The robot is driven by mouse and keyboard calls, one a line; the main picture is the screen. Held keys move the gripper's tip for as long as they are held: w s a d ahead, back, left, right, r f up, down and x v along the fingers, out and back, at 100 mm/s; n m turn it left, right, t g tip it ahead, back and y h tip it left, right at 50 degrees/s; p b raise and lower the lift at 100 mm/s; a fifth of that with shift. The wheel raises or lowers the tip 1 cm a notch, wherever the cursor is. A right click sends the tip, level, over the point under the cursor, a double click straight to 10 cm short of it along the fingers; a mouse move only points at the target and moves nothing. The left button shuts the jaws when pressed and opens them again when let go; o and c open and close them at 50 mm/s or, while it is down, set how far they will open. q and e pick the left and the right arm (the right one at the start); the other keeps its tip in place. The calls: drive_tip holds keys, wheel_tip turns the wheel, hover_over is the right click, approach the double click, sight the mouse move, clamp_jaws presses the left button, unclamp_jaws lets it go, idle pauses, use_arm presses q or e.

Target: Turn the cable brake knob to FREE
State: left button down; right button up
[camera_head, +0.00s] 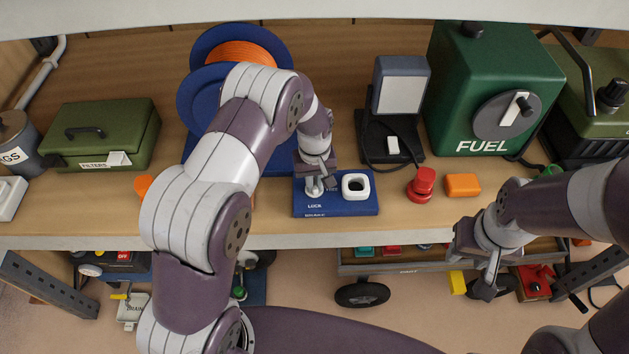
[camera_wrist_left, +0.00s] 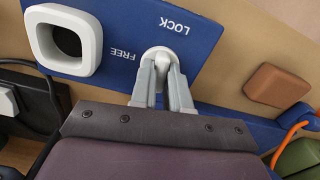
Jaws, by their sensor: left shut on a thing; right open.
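The cable brake panel (camera_head: 337,207) is a blue plate on the workbench, at the foot of the blue cable reel (camera_head: 228,55) with its orange cable. It also shows in the left wrist view (camera_wrist_left: 120,30), with the words LOCK and FREE. My left gripper (camera_head: 314,186) is shut on the white knob (camera_wrist_left: 160,58). The knob stands between the two words; its pointing direction is mostly hidden by the fingers. A white square ring (camera_head: 356,186) sits on the panel beside the knob. My right gripper (camera_head: 484,257) is open and empty, in front of the bench edge.
A red button (camera_head: 422,183) and an orange block (camera_head: 463,185) lie right of the panel. A lamp (camera_head: 400,90) and the green FUEL box (camera_head: 480,80) stand behind. A cart (camera_head: 420,266) is below the bench.

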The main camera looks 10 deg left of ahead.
use_arm(q)
drive_tip(key=n+b, duration=0.1)
drive_tip(key=n, duration=0.2)
drive_tip(key=shift+w, duration=0.1)
drive_tip(key=n+b, duration=0.1)
drive_tip(key=n, duration=0.4)
drive_tip(key=n+b, duration=0.1)
drive_tip(key=n, duration=0.3)
drive_tip(key=shift+n+b, duration=0.3)
drive_tip(key=shift+n, duration=1.8)
